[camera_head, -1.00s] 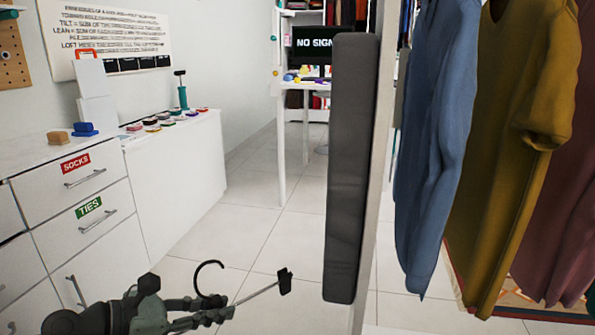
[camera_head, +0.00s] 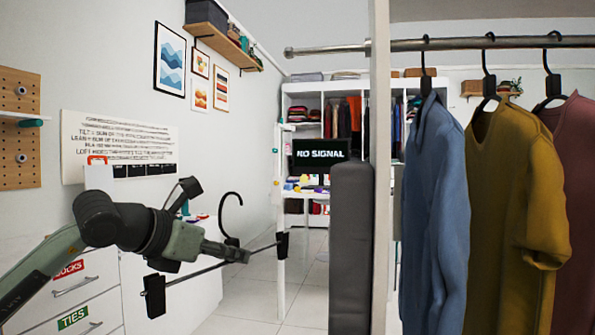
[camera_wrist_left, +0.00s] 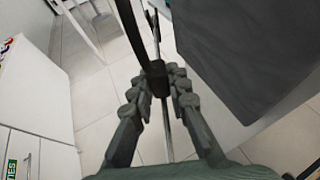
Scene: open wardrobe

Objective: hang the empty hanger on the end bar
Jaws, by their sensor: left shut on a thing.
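The empty hanger has a black hook (camera_head: 231,212), a thin metal rod (camera_head: 205,271) and a black clip at each end. My left gripper (camera_head: 238,252) is shut on the hanger near its middle, below the hook, which points up. In the left wrist view the fingers (camera_wrist_left: 158,82) close around the hanger's dark middle part (camera_wrist_left: 130,25). The end bar (camera_head: 330,49) is a short metal rod with a knobbed end, sticking out left from the wardrobe's side panel (camera_head: 380,120). The hanger is well below and left of it, apart from it. My right gripper is not in view.
A dark grey padded panel (camera_head: 350,250) stands left of the wardrobe's side panel, below the end bar. Blue (camera_head: 435,220), mustard (camera_head: 510,210) and maroon garments hang from the inner rail (camera_head: 490,42). White drawers (camera_head: 85,295) stand at left. Space around the end bar's knob is clear.

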